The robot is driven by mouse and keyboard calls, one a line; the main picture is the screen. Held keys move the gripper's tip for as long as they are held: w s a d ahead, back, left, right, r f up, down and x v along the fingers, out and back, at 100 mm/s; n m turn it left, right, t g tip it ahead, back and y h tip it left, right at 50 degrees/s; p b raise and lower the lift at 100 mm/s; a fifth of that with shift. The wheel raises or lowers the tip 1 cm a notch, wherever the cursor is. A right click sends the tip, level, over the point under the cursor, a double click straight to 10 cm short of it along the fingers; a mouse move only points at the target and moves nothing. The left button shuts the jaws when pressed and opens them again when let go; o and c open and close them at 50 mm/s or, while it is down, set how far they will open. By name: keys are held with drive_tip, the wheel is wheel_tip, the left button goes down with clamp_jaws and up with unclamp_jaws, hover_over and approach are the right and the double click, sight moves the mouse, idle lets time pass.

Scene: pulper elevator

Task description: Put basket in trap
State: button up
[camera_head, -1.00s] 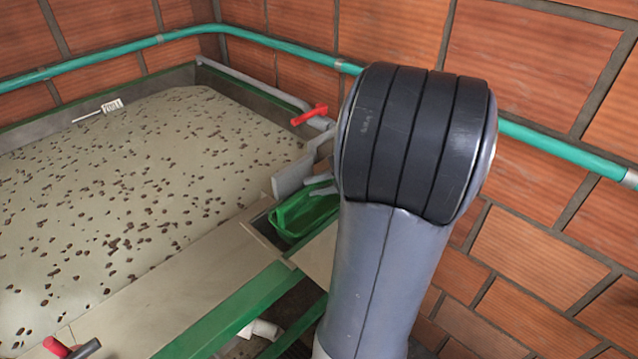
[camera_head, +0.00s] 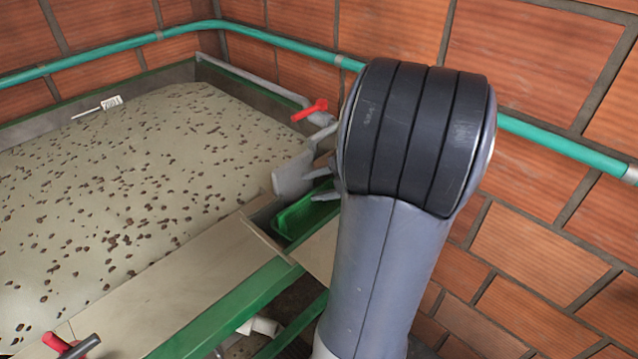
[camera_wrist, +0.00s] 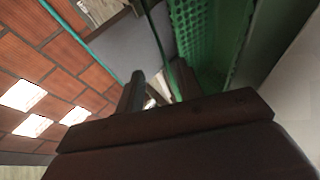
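The green basket (camera_head: 302,215) sits low inside the trap, a rectangular recess (camera_head: 256,231) at the corner of the tank. It looks nearly level, and its right end is hidden behind my arm. In the wrist view its mesh wall (camera_wrist: 226,35) fills the upper right. My gripper (camera_wrist: 158,88) shows two dark fingers with a gap between them and nothing clearly held. The right finger is close beside the basket wall; whether they touch cannot be told. In the head view a grey fingertip shows over the basket's right end.
A tank (camera_head: 120,190) of pale pulp with dark specks lies left. A red-handled valve (camera_head: 310,111) and a grey paddle-like part (camera_head: 292,176) stand behind the basket. A teal pipe (camera_head: 270,42) runs along the brick wall. Another red handle (camera_head: 56,343) is at lower left.

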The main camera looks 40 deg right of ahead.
drive_tip(key=shift+r, duration=0.25)
drive_tip(key=v, duration=1.2)
drive_tip(key=shift+r, duration=0.35)
drive_tip(key=x, duration=1.2)
drive_tip(key=shift+f, duration=0.6)
drive_tip(key=shift+r, duration=0.2)
